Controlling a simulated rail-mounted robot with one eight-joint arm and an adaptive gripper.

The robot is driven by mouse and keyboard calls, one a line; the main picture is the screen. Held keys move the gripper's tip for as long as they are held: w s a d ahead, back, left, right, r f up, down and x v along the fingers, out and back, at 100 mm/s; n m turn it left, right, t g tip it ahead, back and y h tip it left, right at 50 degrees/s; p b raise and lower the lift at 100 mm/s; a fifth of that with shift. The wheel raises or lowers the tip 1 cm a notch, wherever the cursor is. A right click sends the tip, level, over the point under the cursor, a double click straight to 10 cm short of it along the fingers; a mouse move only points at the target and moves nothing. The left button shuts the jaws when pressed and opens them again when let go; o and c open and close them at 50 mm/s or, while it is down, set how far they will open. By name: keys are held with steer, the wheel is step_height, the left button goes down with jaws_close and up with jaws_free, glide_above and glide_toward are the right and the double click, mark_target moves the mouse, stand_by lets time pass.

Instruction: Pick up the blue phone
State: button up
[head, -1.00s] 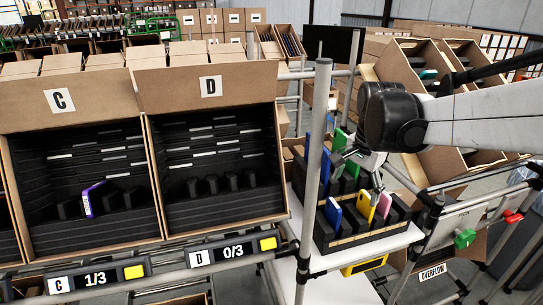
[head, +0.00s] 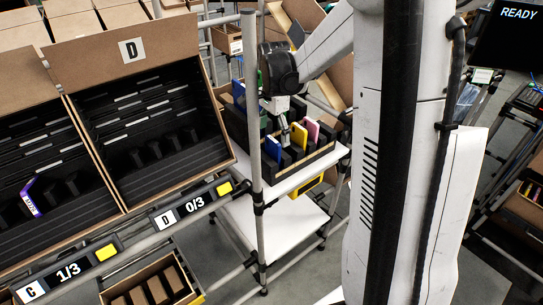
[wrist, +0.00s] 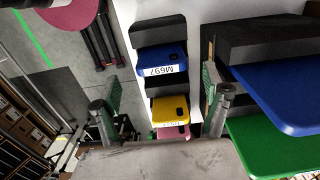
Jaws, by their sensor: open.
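A blue phone (head: 272,147) stands upright in the near row of a black-slotted tray (head: 300,168) on a white shelf, in the head view. In the wrist view the blue phone (wrist: 162,60) has a label and sits in a black slot, with a yellow phone and a pink phone beside it. My gripper (head: 286,127) is over the tray, close to the blue and yellow phones. In the wrist view its two fingers stand apart and the gripper (wrist: 163,98) is empty, with these phones seen between and beyond the fingers.
The yellow phone (head: 299,133) and pink phone (head: 312,130) share the near row. A grey post (head: 251,110) stands left of the tray, beside carton D (head: 150,120).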

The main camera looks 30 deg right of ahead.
mark_target(273, 149)
steer(key=shift+w+a+f+p, duration=0.1)
steer(key=shift+f+p, duration=0.3)
steer(key=shift+f, duration=3.15)
steer(key=c, duration=1.2)
steer(key=shift+o, duration=0.2)
steer(key=shift+r, duration=0.1)
